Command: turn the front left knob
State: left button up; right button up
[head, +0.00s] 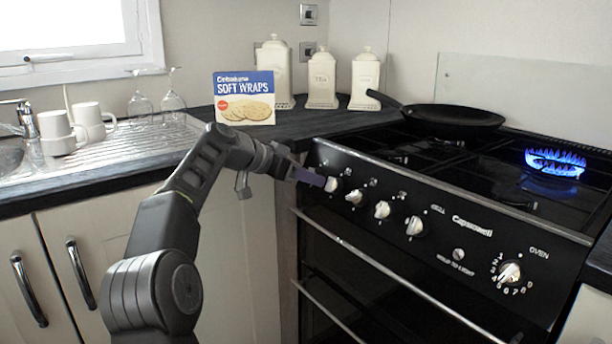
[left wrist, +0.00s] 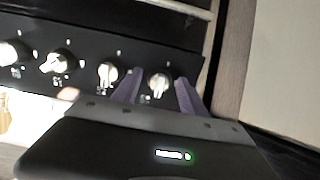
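The cooker's control panel has a row of silver knobs. The leftmost knob (head: 332,184) is at the panel's left end. My left gripper (head: 312,178) is right at it, reaching in from the left. In the left wrist view, that knob (left wrist: 160,84) shows between the two purple fingers of my left gripper (left wrist: 160,78), which are spread apart. The fingers flank the knob; whether either touches it I cannot tell. My right gripper is in neither view.
More knobs (head: 382,209) line the panel to the right, with an oven knob (head: 509,272) at the far right. A blue flame (head: 556,162) burns on the hob. A black pan (head: 455,118) sits at the back. A wraps box (head: 244,98) and canisters stand on the worktop.

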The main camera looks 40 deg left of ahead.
pick_arm(q)
jog(key=shift+r, duration=0.1)
jog(key=p+v, duration=0.1)
jog(key=v, duration=0.6)
jog(key=shift+s, duration=0.35)
jog(key=shift+a+r, duration=0.1)
jog(key=shift+a, duration=0.05)
